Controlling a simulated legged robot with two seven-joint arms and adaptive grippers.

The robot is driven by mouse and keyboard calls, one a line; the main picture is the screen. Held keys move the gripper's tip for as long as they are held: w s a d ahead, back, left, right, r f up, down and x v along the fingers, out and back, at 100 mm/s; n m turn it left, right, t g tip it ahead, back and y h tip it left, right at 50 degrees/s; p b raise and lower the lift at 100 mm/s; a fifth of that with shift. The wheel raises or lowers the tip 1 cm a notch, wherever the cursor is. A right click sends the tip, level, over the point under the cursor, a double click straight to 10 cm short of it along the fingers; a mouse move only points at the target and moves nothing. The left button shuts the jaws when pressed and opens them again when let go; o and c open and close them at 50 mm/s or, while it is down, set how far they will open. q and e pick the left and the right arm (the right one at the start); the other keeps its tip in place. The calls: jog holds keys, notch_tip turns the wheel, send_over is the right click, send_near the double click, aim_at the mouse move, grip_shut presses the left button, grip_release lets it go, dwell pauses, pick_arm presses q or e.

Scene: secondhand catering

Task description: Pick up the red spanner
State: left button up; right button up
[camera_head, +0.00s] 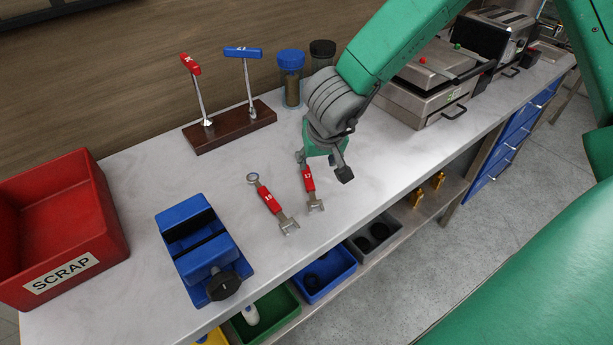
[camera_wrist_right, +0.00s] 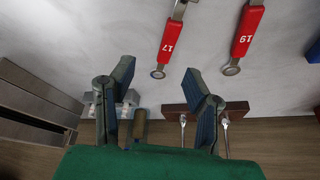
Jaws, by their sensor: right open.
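Two red-handled spanners lie on the light worktop. The one marked 19 (camera_head: 270,201) is on the left in the head view and on the right in the wrist view (camera_wrist_right: 246,32). The one marked 17 (camera_head: 309,179) is beside it, and shows in the wrist view (camera_wrist_right: 171,36). My right gripper (camera_head: 323,166) is open and empty, close to the ring end of the 17 spanner and partly hiding it. In the wrist view that ring end appears between the fingertips (camera_wrist_right: 159,75); the height gap is hard to tell. My left gripper is not in view.
A blue vise (camera_head: 204,252) and a red SCRAP bin (camera_head: 98,215) stand to the left. A wooden stand (camera_head: 233,127) with two T-handled tools and lidded jars (camera_head: 290,88) are behind. Metal appliances (camera_head: 430,85) stand to the right.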

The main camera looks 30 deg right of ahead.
aim_at(306, 177)
jog(key=f, duration=0.1)
jog(key=w+f, duration=0.2)
jog(key=shift+a+f, duration=0.25)
jog(key=shift+f, duration=0.15)
jog(key=shift+w+a+f, duration=0.1)
jog(key=shift+a+f, duration=0.15)
jog(key=shift+a, duration=0.1)
jog(key=x, duration=0.2)
jog(key=d+x, duration=0.1)
jog(key=x, duration=0.1)
jog(key=shift+w+f, duration=0.2)
jog(key=shift+w, duration=0.1)
jog(key=shift+d+f, duration=0.1)
jog(key=shift+d, duration=0.25)
jog(key=shift+s+a, duration=0.1)
jog(key=shift+a, duration=0.35)
grip_shut()
jog(key=shift+a, duration=0.2)
